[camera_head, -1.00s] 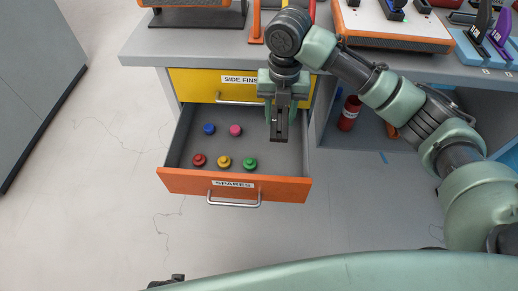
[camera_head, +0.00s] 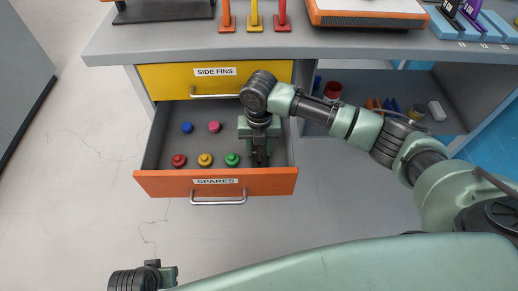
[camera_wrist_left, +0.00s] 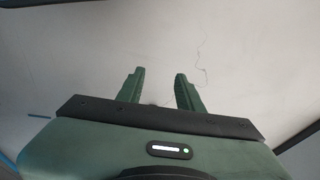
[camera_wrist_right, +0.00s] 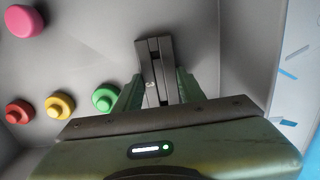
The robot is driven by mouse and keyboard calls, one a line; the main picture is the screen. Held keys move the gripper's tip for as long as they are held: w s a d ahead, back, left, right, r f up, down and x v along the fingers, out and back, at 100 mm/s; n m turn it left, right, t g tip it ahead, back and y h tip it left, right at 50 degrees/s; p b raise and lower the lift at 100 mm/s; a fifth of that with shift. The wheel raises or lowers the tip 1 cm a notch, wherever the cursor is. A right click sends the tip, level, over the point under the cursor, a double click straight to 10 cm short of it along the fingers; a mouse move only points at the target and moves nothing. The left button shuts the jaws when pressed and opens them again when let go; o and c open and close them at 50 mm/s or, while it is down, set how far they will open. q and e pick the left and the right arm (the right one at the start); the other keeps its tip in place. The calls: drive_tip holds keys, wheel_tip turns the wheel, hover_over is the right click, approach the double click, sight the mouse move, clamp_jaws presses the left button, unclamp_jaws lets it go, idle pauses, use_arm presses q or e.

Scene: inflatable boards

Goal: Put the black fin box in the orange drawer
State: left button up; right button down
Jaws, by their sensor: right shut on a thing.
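The orange drawer (camera_head: 160,183), labelled SPARES, stands open under the yellow drawer. My right gripper (camera_head: 260,153) points down into its right part, beside the green knob. It is shut on the black fin box, a dark slotted bar (camera_wrist_right: 154,62) that shows between the fingers in the right wrist view. In the head view the gripper mostly hides the box. I cannot tell whether the box touches the drawer floor. My left gripper (camera_wrist_left: 160,88) is open and empty above bare floor in the left wrist view.
Inside the drawer are blue (camera_head: 187,128), pink (camera_head: 214,127), red (camera_head: 179,160), yellow (camera_head: 205,160) and green (camera_head: 232,159) knobs. The yellow drawer (camera_head: 165,80), labelled SIDE FINS, is shut above. An open shelf (camera_head: 400,90) lies to the right. Fins stand on the grey worktop (camera_head: 180,45).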

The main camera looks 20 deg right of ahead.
sight(259, 152)
drive_tip(key=shift+f, duration=0.15)
drive_tip(key=c, duration=0.9)
unclamp_jaws()
drive_tip(key=shift+o, duration=0.2)
drive_tip(key=shift+r, duration=0.25)
use_arm(q)
wheel_tip(259, 152, down, 9)
drive_tip(key=s+p, duration=0.2)
drive_tip(key=shift+s+a+g+p, duration=0.15)
drive_tip(key=shift+s+g+p, duration=0.15)
drive_tip(key=shift+s+p, duration=0.1)
use_arm(e)
wheel_tip(259, 152, up, 12)
drive_tip(key=shift+f, duration=0.15)
